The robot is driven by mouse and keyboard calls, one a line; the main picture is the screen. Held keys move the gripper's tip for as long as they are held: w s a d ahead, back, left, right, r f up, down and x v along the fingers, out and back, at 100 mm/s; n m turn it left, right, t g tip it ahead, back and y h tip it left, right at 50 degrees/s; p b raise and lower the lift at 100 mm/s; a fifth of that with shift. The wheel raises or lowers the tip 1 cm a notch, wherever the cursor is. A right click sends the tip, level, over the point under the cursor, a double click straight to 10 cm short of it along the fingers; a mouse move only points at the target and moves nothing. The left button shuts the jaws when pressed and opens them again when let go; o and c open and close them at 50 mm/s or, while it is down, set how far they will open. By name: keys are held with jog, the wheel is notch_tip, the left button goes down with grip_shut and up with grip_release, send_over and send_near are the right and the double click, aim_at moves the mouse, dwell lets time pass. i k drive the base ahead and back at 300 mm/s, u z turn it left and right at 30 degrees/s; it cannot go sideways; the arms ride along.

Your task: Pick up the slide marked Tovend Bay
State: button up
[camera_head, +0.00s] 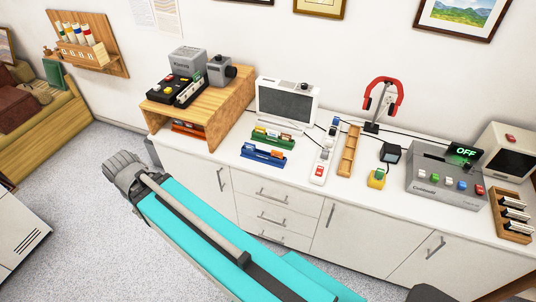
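No label reading Tovend Bay can be made out at this size, so I cannot tell which item is that slide. Small items stand in a green rack (258,143) and a blue rack (250,157) on the white counter (218,140). Several dark, white-edged pieces sit in a wooden tray (510,232) at the far right. Any of these could be slides; I cannot tell. My turquoise arm reaches across the lower left, in front of the cabinets. My gripper's fingers do not show.
A wooden shelf (238,98) holds grey devices at the counter's left. A screen (287,102), white power strip (320,165), long wooden tray (349,152), red-topped stand (371,127), yellow object (377,179) and grey console (440,185) reading OFF follow rightward. Bare counter lies along the front edge.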

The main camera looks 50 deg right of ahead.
aim_at(250, 146)
jog(key=k, duration=1.2)
jog(key=z, duration=1.75)
jog(key=i, duration=1.05)
